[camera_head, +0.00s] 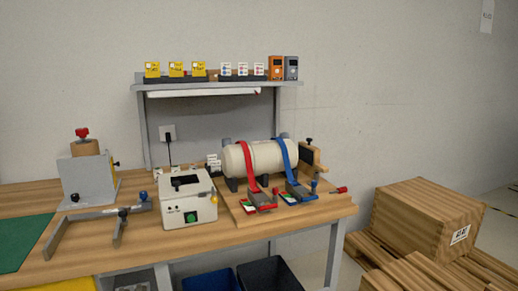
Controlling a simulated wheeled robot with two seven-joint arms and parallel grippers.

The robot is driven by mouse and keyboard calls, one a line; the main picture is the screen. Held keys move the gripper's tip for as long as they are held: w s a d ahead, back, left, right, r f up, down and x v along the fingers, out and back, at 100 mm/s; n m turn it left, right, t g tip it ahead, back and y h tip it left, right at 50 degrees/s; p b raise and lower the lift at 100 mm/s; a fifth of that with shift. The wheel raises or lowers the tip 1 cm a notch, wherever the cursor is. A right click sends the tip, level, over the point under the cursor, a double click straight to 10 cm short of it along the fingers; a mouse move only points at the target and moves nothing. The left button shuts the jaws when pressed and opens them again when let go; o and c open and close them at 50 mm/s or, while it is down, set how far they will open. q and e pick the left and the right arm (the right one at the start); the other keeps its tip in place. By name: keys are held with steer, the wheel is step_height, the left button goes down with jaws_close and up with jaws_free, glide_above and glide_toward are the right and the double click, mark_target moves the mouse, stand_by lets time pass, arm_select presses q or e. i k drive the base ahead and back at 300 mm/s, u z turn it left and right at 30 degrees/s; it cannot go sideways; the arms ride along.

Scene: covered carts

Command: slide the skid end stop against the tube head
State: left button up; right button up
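A cream tube (236,160) lies level on dark supports on a wooden skid (237,215) at the right end of the bench. A red strap (248,165) and a blue strap (283,158) run over it to ratchets at the front. The end stop (317,161), a wooden block with a dark face and a black knob (309,141), stands at the tube's right end. The blue strap partly covers that end, and I cannot tell whether the stop touches the tube head. Neither of my grippers is in view.
A white box with a green button (190,217) stands left of the skid. A shelf (215,82) is behind. A wooden crate (425,218) stands right of the bench.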

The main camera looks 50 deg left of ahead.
mark_target(309, 161)
steer(key=u, duration=1.3)
